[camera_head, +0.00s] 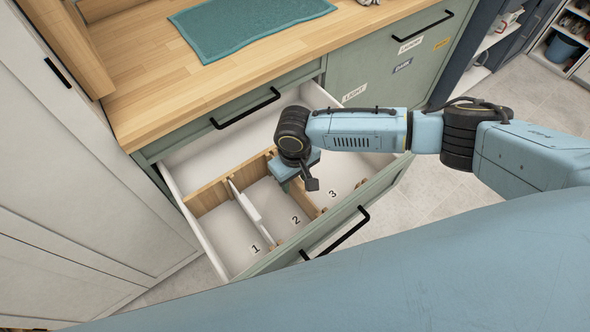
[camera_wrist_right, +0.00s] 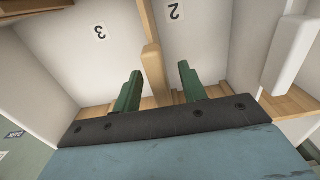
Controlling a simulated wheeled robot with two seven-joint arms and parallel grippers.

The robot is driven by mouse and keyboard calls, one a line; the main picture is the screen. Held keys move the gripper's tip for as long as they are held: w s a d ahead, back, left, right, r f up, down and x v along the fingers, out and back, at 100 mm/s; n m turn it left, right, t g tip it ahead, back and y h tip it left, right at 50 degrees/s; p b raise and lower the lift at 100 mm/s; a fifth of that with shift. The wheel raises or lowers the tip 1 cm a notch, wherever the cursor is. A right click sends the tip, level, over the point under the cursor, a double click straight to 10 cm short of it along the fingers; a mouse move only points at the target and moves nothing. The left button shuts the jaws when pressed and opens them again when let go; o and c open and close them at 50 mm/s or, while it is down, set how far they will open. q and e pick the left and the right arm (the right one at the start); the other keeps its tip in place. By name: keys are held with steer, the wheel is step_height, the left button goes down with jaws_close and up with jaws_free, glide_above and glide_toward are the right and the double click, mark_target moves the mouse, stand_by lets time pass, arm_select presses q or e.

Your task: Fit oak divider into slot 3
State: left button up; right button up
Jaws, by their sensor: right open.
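The oak divider (camera_head: 305,198) stands in the open drawer between the floor areas marked 2 and 3, partly hidden under my right gripper (camera_head: 296,174). In the right wrist view the oak divider (camera_wrist_right: 152,62) runs up between the two green fingers of the right gripper (camera_wrist_right: 160,82). They are spread apart, one on each side of it, with gaps showing. I cannot tell whether its ends sit fully in the notches. The notched wooden rail (camera_head: 210,195) crosses the drawer. My left gripper is not in view.
A white divider (camera_head: 246,204) stands between areas 1 and 2; it also shows in the right wrist view (camera_wrist_right: 290,48). The drawer's front (camera_head: 290,252) and white side walls bound the space. A teal towel (camera_head: 245,25) lies on the wooden counter (camera_head: 140,90).

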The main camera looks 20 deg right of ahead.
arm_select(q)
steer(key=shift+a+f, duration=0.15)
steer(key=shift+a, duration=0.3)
arm_select(e)
steer(key=shift+f, duration=0.55)
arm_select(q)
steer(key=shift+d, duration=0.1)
